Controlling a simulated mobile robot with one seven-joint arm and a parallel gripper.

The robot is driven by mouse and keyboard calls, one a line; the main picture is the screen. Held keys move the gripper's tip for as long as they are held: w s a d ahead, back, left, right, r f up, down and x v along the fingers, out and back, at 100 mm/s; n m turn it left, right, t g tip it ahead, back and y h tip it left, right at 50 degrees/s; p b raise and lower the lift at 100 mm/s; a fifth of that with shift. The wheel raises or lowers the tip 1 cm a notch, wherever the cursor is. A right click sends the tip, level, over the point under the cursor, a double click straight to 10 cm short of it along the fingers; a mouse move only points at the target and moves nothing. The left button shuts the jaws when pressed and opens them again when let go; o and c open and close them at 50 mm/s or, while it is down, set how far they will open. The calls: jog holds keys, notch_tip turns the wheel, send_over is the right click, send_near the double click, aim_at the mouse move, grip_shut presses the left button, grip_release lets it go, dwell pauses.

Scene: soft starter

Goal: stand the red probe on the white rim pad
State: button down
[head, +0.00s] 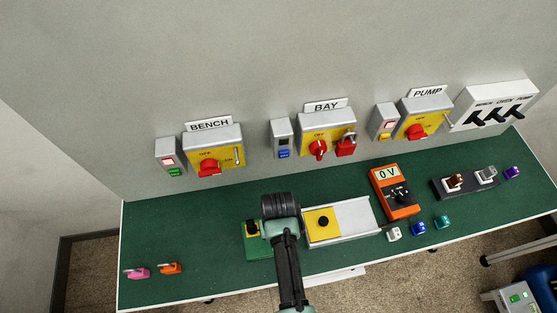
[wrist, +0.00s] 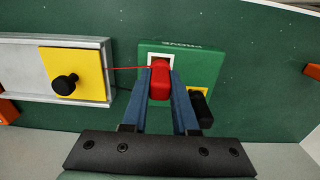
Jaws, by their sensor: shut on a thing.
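In the wrist view my gripper (wrist: 160,82) is shut on the red probe (wrist: 160,78), with one blue finger on each side. The probe appears over the white rim pad (wrist: 150,56) on the green block (wrist: 185,48); I cannot tell whether it touches the pad. A thin red lead runs left from the probe. The black probe (wrist: 199,105) stands by the block's yellow-rimmed pad (wrist: 212,92). In the head view my arm covers the red probe and the white pad; the green block (head: 262,254) shows partly.
A grey tray (head: 352,216) with a yellow plate (head: 323,234) and black knob lies right of the block. An orange meter (head: 395,191) reads 0 V. Pink (head: 137,272) and orange (head: 170,267) padlocks lie left. The green bench (head: 200,225) is clear between them and the block.

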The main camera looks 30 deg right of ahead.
jog(key=shift+f, duration=0.15)
jog(key=c, duration=0.6)
grip_release()
notch_tip(320, 180, up, 13)
jog(key=b, duration=0.1)
dwell(0.7)
